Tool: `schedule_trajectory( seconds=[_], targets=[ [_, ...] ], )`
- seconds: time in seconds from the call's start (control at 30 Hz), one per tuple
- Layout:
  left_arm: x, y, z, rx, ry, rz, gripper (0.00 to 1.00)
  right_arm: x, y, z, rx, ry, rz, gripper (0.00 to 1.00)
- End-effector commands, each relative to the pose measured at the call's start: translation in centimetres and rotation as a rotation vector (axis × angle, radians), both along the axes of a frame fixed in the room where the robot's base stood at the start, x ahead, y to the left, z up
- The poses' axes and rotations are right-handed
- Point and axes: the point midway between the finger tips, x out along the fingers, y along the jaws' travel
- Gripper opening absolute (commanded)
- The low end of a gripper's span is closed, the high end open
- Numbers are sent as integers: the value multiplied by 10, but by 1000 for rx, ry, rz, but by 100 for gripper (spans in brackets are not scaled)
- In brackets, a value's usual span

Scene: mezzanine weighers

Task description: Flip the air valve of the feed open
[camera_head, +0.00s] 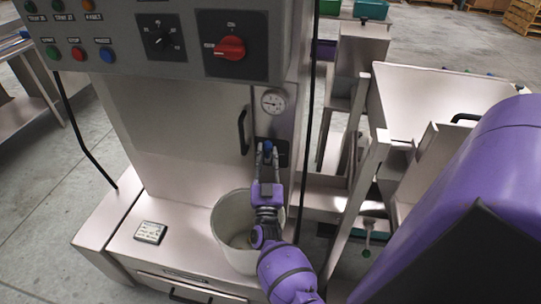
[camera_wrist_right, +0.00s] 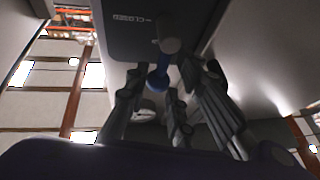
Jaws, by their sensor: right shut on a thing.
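The air valve is a small blue lever (camera_head: 267,151) on a dark plate, low on the front of the grey machine, just below a round pressure gauge (camera_head: 272,101). In the right wrist view the blue lever (camera_wrist_right: 158,78) hangs from a round pivot under a dark plate with lettering. My right gripper (camera_head: 267,157) reaches up from below with its fingers around the lever. In the right wrist view its fingers (camera_wrist_right: 165,95) stand on both sides of it, shut on it. The fingers partly hide the lever. My left gripper is not in view.
A pale bucket (camera_head: 226,222) stands on the machine's ledge beneath my right arm. A control panel (camera_head: 160,42) with buttons and a red rotary switch (camera_head: 230,48) overhangs above. A small display (camera_head: 150,232) lies on the ledge. A hopper (camera_head: 418,95) stands to the right.

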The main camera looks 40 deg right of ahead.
Motion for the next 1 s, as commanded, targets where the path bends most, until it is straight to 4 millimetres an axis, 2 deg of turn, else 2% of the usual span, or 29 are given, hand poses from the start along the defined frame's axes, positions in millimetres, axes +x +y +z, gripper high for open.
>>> schedule_trajectory(
  seconds=[0.53,0.57,0.63,1.0],
  targets=[
    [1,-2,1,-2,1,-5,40,2,2,0,-19,23,3,0],
    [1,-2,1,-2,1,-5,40,2,2,0,-19,22,3,24],
    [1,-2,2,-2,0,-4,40,2,2,0,-19,22,3,33],
    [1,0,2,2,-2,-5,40,-3,4,-3,-16,22,1,33]
  ],
)
